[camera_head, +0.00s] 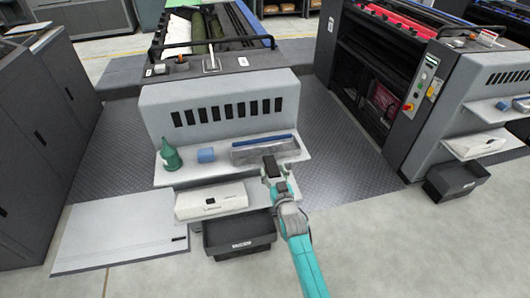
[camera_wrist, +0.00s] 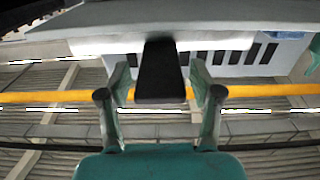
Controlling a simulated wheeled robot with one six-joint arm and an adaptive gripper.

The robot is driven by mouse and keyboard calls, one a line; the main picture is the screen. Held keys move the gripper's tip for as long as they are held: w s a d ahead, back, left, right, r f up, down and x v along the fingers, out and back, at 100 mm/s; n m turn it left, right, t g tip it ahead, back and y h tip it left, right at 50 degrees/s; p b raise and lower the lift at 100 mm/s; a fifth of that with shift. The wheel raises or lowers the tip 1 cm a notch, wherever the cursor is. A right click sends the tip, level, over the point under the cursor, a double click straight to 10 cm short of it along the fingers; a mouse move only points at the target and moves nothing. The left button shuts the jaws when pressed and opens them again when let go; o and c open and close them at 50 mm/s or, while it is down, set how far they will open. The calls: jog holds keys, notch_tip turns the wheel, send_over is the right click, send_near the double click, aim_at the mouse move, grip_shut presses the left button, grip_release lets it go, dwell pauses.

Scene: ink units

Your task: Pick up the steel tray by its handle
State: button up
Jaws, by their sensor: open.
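The steel tray (camera_head: 250,153), a long grey tray with a blue strip along its back, lies on the right part of the pale shelf (camera_head: 185,172) on the front of the grey ink unit. Its black handle (camera_head: 270,163) sticks out at the front, over the shelf edge. My gripper (camera_head: 272,175) is at that handle. In the wrist view the handle (camera_wrist: 160,60) stands between the two spread fingers of my gripper (camera_wrist: 161,88), with a gap visible on each side. The fingers are open. The tray body is mostly hidden in the wrist view.
A green bottle (camera_head: 170,157) and a blue box (camera_head: 206,155) stand on the shelf left of the tray. Below are a white box (camera_head: 211,201) and a black bin (camera_head: 240,238). A second unit (camera_head: 425,110) stands at right. The floor in front is clear.

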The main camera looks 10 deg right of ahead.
grip_shut()
jog(key=shift+r, duration=2.05)
jog(key=shift+s, duration=0.1)
jog(key=s+r, duration=0.3)
jog(key=s, duration=1)
jog(key=shift+s, duration=0.4)
jog(key=shift+f, duration=0.15)
